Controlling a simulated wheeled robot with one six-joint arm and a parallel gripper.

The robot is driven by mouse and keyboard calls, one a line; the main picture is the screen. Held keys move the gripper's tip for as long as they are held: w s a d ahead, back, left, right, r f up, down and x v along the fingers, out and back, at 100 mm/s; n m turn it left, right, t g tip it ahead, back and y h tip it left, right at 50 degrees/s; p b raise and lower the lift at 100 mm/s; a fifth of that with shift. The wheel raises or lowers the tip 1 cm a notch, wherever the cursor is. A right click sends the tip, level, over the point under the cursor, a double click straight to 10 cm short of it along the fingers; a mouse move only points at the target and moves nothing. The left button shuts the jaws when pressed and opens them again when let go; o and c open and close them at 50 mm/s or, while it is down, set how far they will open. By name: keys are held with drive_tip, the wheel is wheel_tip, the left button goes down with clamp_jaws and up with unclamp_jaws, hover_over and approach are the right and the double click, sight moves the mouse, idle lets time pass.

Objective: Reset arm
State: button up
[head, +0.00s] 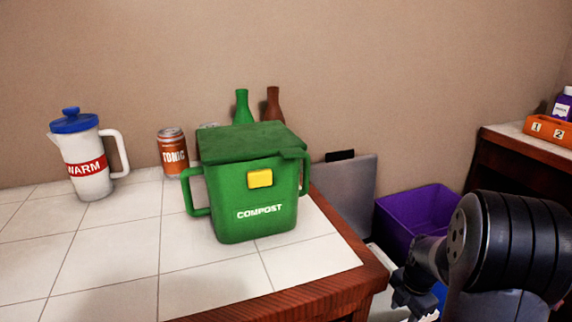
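My arm shows at the lower right of the head view, with its dark links folded beside the counter's right end. My gripper (415,292) is at the lower end of the arm, low and to the right of the counter corner. It is small, dark and partly cut off by the arm, and I cannot tell whether its fingers are open or shut. No held object can be made out.
A green compost bin (250,190) with a lid stands near the tiled counter's (110,260) right edge. Behind it are a tonic can (172,155), a white jug (88,155) and two bottles. A purple bin (415,218) and an orange numbered tray (548,130) are at right.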

wheel_tip(320, 180, down, 11)
drive_tip(key=b, duration=0.5)
wheel_tip(320, 180, up, 39)
drive_tip(key=p, duration=2.7)
drive_tip(key=shift+w, duration=0.35)
drive_tip(key=shift+a, duration=0.2)
